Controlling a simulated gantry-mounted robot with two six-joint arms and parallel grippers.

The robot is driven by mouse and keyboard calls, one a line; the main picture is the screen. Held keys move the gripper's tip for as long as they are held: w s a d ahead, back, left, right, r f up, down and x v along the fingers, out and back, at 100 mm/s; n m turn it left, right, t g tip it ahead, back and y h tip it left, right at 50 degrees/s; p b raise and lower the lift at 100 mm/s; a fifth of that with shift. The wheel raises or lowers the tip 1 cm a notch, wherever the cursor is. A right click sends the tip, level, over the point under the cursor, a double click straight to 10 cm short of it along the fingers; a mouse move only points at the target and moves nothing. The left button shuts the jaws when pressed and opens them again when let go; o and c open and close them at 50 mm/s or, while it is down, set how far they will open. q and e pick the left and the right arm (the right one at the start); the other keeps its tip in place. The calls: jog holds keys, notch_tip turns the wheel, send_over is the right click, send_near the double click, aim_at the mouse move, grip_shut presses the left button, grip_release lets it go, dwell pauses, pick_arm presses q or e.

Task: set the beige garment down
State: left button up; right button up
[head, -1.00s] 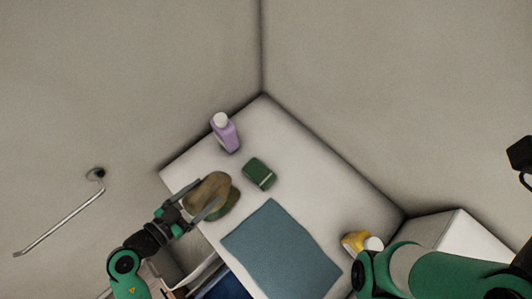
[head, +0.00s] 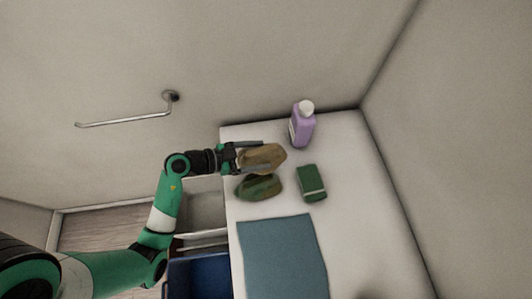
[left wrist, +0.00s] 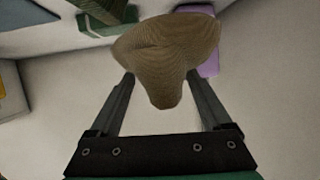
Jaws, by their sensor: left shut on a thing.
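The beige garment (head: 268,158) is a crumpled brownish bundle over the far left part of the white counter (head: 357,215). My left gripper (head: 262,151) reaches in from the left and is shut on it. In the left wrist view the garment (left wrist: 168,52) bulges between and beyond the two fingers of my left gripper (left wrist: 160,82). A crumpled dark green cloth item (head: 258,188) lies on the counter just below the held bundle in the head view. Whether the garment touches it or the counter is unclear. My right gripper is out of view.
A purple bottle (head: 302,128) stands behind the garment. A green block with a pale stripe (head: 312,183) lies to its right, and a flat blue-grey mat (head: 282,258) in front. A blue bin (head: 198,275) sits left below the counter edge.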

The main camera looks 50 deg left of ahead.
aim_at(263, 149)
pick_arm(q)
jog(key=w+a+f+b, duration=0.1)
jog(key=f, duration=0.1)
jog(key=w+f+b, duration=0.1)
jog(key=w+a+f+b, duration=0.1)
jog(key=w+f, duration=0.1)
jog(key=shift+a+f, duration=0.3)
jog(key=shift+w+a+f, duration=0.15)
jog(key=shift+w+a, duration=0.05)
jog(key=shift+w, duration=0.15)
jog(key=f+b, duration=0.1)
jog(key=f, duration=0.1)
jog(key=f+b, duration=0.2)
jog(key=shift+w+a+b, duration=0.15)
jog(key=shift+w+b, duration=0.05)
jog(key=shift+b, duration=0.1)
jog(key=shift+r, duration=0.15)
jog(key=shift+c, duration=0.9)
jog(key=o, duration=1.4)
jog(key=shift+r+p, duration=0.1)
jog(key=shift+p, duration=0.2)
